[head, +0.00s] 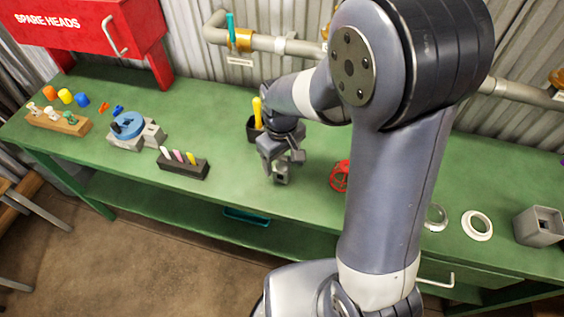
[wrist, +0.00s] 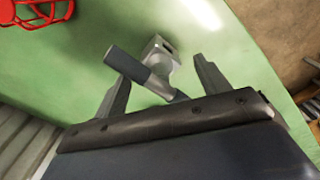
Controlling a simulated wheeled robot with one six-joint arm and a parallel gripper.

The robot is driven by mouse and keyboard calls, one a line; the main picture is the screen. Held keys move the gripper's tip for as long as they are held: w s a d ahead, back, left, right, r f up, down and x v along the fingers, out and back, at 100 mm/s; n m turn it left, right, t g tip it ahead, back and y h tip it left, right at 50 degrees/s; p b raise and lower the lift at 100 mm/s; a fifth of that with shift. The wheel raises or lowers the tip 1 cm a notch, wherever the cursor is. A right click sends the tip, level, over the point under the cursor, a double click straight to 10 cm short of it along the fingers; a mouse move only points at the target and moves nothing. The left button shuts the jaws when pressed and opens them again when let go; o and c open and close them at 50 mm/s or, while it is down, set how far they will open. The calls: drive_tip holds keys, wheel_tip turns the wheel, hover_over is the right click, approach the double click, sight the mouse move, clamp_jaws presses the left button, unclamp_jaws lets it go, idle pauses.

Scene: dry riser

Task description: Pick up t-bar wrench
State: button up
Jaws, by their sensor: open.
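The t-bar wrench shows in the wrist view as a grey crossbar (wrist: 132,65) with darker ends, on a light stem leading to a square metal socket end (wrist: 158,47). My gripper (wrist: 160,69) is open, with one finger on each side of the wrench. The crossbar lies slantwise across the gap, and one end reaches past the left finger. I cannot tell whether a finger touches it. In the head view my gripper (head: 281,165) points down over the green bench, and the wrench is mostly hidden by it.
The green bench (head: 225,185) has a red wheel-shaped part (head: 339,176) right of my gripper. A dark holder with a yellow-handled tool (head: 257,112) stands close behind. A dark block with coloured sticks (head: 183,167) and a blue round fixture (head: 127,125) are to the left.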

drive_tip(key=shift+f, duration=1.6)
drive_tip(key=c, duration=1.3)
